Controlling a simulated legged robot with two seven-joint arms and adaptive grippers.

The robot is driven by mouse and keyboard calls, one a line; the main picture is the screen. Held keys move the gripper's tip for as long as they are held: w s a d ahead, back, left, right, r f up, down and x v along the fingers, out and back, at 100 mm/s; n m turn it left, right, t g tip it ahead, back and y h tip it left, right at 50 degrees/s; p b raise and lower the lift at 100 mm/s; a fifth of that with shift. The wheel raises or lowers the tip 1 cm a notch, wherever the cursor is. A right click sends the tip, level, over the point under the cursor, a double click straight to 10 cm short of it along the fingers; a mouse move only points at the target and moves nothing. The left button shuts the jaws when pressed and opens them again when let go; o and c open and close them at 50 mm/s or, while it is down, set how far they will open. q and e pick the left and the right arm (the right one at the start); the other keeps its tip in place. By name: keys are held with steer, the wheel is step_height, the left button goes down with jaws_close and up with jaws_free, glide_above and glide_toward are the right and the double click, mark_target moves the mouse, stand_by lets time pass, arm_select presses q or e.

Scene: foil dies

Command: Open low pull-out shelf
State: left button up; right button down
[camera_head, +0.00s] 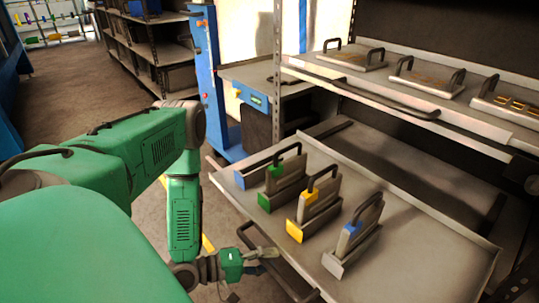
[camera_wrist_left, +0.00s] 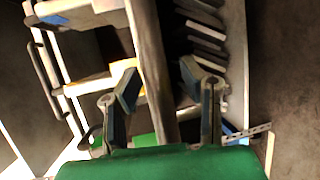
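The low pull-out shelf (camera_head: 415,240) is a grey tray under the upper shelf, and it extends out in front of the rack. A dark bar handle (camera_head: 285,275) runs along its front edge. My left gripper (camera_head: 268,253) is at this handle, low in the head view. In the left wrist view, its two fingers (camera_wrist_left: 160,85) stand apart on either side of the handle bar (camera_wrist_left: 152,60), with the bar passing between them. Small gaps show beside the bar, so I see no firm grip. My right gripper is out of view.
Three dies with handles stand on the low shelf: green-marked (camera_head: 278,185), yellow-marked (camera_head: 314,207) and blue-marked (camera_head: 352,240). More dies lie on the upper shelf (camera_head: 400,103). A blue post (camera_head: 207,80) stands behind. Open floor (camera_head: 75,95) lies at the back left.

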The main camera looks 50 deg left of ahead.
arm_select(q)
steer(key=v, duration=1.2)
steer(key=shift+a+f, duration=0.1)
steer(key=shift+f, duration=0.05)
